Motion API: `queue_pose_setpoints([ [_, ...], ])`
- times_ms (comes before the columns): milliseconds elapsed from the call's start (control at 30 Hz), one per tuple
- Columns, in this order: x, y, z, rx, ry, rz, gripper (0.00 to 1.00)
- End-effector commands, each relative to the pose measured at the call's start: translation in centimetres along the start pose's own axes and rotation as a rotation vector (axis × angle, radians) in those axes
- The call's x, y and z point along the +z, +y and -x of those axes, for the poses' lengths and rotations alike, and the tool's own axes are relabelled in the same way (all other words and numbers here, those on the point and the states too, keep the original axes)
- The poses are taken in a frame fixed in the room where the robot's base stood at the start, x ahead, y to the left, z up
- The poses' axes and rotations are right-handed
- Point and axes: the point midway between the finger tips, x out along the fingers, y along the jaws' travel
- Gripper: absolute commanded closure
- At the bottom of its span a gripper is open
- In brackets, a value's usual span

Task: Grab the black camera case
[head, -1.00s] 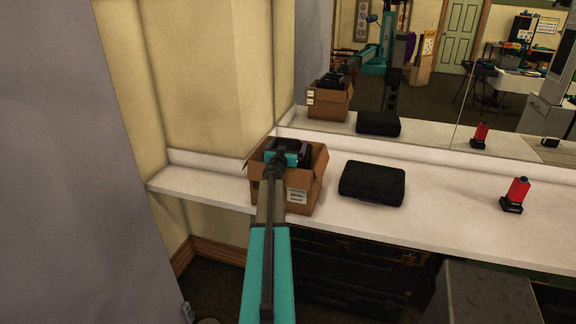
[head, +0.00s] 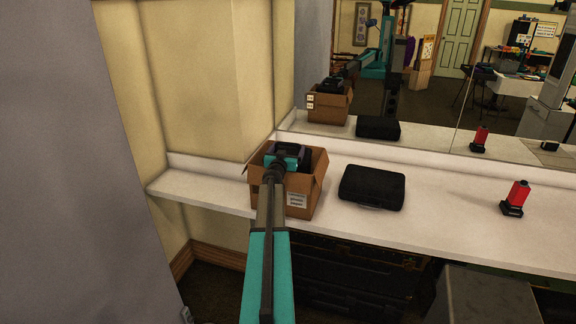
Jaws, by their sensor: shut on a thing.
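The black camera case (head: 372,187) lies flat on the white counter, right of an open cardboard box (head: 300,198). It is closed, with its handle side facing me. My gripper (head: 289,155) is at the open top of the cardboard box, left of the case and apart from it. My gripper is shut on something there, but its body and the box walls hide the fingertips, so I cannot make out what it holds.
A red and black object (head: 517,197) stands on the white counter (head: 446,207) at the right. The mirror (head: 420,100) behind reflects the box, case and arm. Dark cases (head: 350,270) sit under the counter. The counter between the case and the red object is clear.

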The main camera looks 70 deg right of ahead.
Motion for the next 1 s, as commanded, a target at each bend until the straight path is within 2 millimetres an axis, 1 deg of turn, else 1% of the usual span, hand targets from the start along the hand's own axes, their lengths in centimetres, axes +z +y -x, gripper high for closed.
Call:
queue_pose_setpoints([
  [267,-0.7,0.0,0.0,0.001,0.002,0.002,0.71],
  [467,-2.5,0.0,0.0,0.001,0.002,-0.001,0.71],
  [667,-5.7,0.0,0.0,0.000,0.002,-0.001,0.71],
  [1000,-12.7,0.0,0.0,0.000,0.003,-0.001,0.71],
])
